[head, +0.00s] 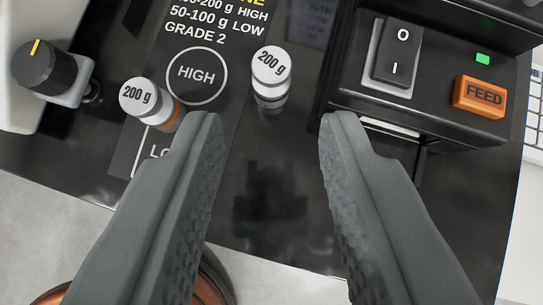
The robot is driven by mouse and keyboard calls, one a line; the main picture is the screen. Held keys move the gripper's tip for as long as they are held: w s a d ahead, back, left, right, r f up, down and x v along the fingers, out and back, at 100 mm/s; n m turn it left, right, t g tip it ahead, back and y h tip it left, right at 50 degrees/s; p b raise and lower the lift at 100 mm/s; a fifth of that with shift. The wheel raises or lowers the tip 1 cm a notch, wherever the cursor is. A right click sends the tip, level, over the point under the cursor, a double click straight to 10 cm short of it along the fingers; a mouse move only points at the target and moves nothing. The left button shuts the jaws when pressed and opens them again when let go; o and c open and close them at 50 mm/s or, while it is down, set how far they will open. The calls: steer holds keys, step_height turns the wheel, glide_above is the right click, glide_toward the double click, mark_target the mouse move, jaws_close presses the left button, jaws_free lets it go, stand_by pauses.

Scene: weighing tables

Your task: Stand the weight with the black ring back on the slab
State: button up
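A silver weight marked 200 g (270,72) stands upright on the glossy black tabletop, just right of a dark printed panel. A dark band shows round its lower part. A second 200 g weight (142,97) with an orange ring stands at the panel, left of my gripper. My gripper (272,122) is open and empty, its fingers wide apart. The dark-banded weight lies beyond the fingertips, roughly in line with the gap. The dark panel (213,50) carries a HIGH circle and a partly hidden LOW marking. I cannot tell whether this panel is the slab.
A black device (440,115) with a rocker switch (397,52) and an orange FEED button (480,95) stands at the right. A black knob (45,67) is at the left. A brown round object (212,285) shows below. Black tabletop (268,195) between the fingers is clear.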

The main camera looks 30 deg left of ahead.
steer(key=shift+v, duration=0.9)
steer(key=s+a+r+m+t+h, duration=0.1)
steer(key=s+r+m+t, duration=0.1)
steer(key=s+r, duration=0.4)
steer(key=s+a+r+m+t+h, duration=0.2)
steer(key=s+r+t, duration=0.2)
steer(key=s, duration=1)
steer(key=s+a+r+m+t+h, duration=0.1)
steer(key=s+r+t, duration=0.3)
steer(key=s+r, duration=0.4)
steer(key=s+m+h, duration=0.1)
steer(key=s, duration=0.1)
steer(key=shift+s+a+r+m, duration=0.15)
steer(key=shift+s+a+m, duration=0.2)
steer(key=shift+s+m, duration=0.05)
